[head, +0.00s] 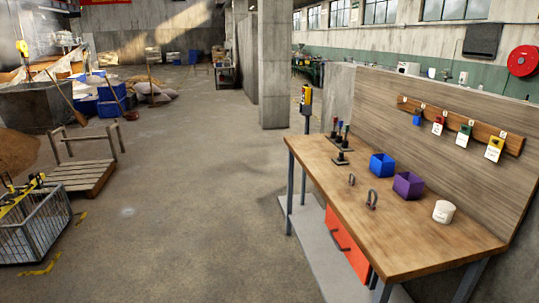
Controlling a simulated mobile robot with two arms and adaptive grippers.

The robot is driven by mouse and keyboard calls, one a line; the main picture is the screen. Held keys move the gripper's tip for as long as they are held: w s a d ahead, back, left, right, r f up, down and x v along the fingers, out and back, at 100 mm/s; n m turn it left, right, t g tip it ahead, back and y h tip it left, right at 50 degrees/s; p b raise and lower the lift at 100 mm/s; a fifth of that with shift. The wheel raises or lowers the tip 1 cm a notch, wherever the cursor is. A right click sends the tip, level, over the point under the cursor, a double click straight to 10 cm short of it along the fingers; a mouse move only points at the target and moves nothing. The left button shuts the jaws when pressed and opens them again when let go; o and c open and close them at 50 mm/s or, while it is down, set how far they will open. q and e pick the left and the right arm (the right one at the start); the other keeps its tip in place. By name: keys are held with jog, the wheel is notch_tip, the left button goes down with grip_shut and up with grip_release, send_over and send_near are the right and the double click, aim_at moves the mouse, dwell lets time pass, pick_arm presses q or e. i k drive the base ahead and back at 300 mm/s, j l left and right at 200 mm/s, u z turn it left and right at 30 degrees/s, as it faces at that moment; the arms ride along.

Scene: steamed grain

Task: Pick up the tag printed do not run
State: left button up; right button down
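A wooden rail (460,124) on the board behind the workbench holds hanging items. From left to right they are a small blue item (417,120), a white tag with a red top (438,126), a white tag with a green top (463,136) and a white tag with a yellow top (494,150). The print on the tags is too small to read, so I cannot tell which says do not run. Neither of my grippers is in view.
The workbench (400,235) carries a blue bin (382,165), a purple bin (407,186), a white tub (444,212), dark shackles (371,200) and upright-handled tools (341,150). A wire basket (35,235) and a wooden cart (82,176) stand left. The middle floor is clear.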

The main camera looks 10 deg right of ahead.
aim_at(438, 126)
jog(key=i+j+z, duration=0.1)
jog(key=i+z, duration=0.3)
jog(key=i+j+z, duration=0.2)
jog(key=i+z, duration=0.15)
jog(key=i+j+z, duration=0.4)
jog(key=i+l, duration=0.05)
jog(key=i, duration=0.05)
